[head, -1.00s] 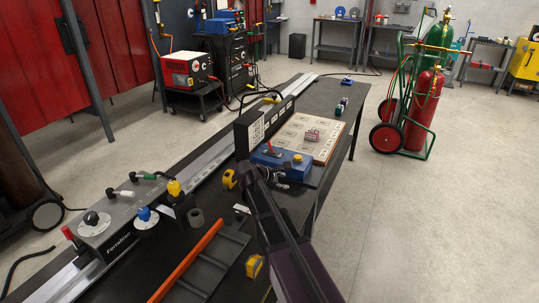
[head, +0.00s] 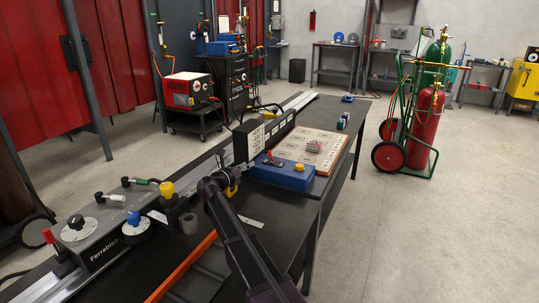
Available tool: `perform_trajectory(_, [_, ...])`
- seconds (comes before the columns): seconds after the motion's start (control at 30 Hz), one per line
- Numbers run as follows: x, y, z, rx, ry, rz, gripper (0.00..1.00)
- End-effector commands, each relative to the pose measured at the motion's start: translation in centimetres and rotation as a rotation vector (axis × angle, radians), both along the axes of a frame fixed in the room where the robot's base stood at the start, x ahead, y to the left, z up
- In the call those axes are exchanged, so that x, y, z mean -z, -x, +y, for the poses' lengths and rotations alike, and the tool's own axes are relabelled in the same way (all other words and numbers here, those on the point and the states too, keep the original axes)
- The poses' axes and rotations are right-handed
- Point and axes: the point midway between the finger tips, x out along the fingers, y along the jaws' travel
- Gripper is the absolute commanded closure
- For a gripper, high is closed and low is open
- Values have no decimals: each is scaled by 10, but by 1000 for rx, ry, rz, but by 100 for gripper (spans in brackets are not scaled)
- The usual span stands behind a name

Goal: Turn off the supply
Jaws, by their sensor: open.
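A grey bench unit (head: 105,244) marked "Ferrabiso" sits at left on the dark table. It carries a red-handled lever (head: 49,237), a black knob (head: 76,222), a blue knob (head: 133,217), a yellow knob (head: 166,189), and green and white plugs on top. A blue box (head: 283,175) with a small red toggle (head: 271,158) and a yellow button (head: 299,167) stands further along the table. My gripper (head: 217,178) is open, above the table between the grey unit and the blue box, apart from the grey unit's knobs. Its fingertips are small and dark here.
A black panel (head: 243,139) and a board with a pink block (head: 314,145) stand by the blue box. A yellow tape measure (head: 232,188) is partly hidden by my gripper. An orange bar (head: 180,268) lies in front. Gas cylinders on a cart (head: 426,128) stand right, with open floor around.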

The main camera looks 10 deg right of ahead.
Motion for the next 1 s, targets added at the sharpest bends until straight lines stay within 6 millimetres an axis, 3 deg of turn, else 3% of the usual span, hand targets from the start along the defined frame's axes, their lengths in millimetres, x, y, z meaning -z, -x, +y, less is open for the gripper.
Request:
perform_trajectory(0.47, [0, -13, -15, 3, -3, -1, 48])
perform_trajectory(1.0, [0, -67, -74, 4, -4, -1, 48])
